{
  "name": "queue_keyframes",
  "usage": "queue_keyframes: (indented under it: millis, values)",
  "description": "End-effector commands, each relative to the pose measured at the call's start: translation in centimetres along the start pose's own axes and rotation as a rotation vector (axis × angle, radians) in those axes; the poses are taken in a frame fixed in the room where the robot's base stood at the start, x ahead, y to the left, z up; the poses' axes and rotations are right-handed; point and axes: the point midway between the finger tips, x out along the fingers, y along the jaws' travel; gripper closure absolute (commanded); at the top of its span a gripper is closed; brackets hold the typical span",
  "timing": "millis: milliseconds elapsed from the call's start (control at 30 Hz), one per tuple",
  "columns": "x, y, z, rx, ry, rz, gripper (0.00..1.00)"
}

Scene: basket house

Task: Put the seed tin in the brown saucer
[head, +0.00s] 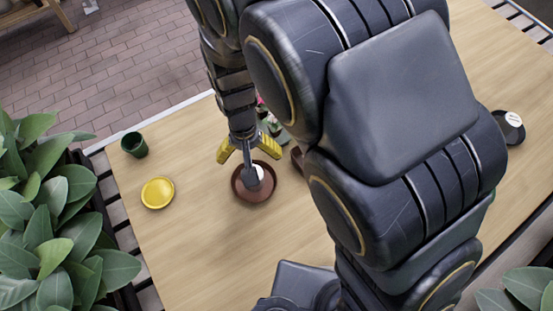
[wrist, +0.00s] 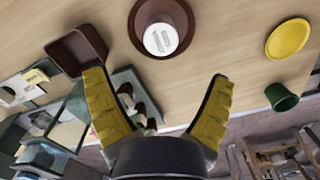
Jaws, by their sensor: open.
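The brown saucer (head: 240,194) lies on the table below my gripper; it also shows at the top of the wrist view (wrist: 188,22). A round tin with a white, marked top (wrist: 161,40), which looks like the seed tin, sits within the saucer's outline in both views. In the head view its white top (head: 260,172) is partly covered by my gripper. My gripper (head: 247,155) points down near the tin, its yellow fingers spread. In the wrist view nothing is between the fingertips (wrist: 155,75), and the tin lies beyond them.
A yellow saucer (head: 157,192) and a dark green pot (head: 134,145) stand to the left. A brown square tray (wrist: 75,50) and a tray of small plants (wrist: 138,92) are near my gripper. A dark, white-labelled object (head: 508,128) is at far right. The front-left table is clear.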

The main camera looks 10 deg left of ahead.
Motion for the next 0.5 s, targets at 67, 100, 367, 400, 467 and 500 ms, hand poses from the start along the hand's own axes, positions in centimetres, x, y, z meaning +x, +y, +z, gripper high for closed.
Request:
queue_keyframes:
  millis: [67, 100, 367, 400, 467, 500]
  values:
    - [-0.1, 0.0, 0.0, 0.001, 0.0, 0.0, 0.16]
    - [-0.1, 0.0, 0.0, 0.0, 0.0, 0.0, 0.16]
    - [-2.2, 2.3, 0.3, 0.033, -0.005, -0.006, 0.16]
    - [-3.2, 3.4, 0.6, 0.049, -0.011, -0.009, 0.16]
    - [-5.1, 5.5, 1.2, 0.077, -0.015, -0.015, 0.16]
    - [-6.5, 7.0, 1.9, 0.096, -0.02, -0.018, 0.16]
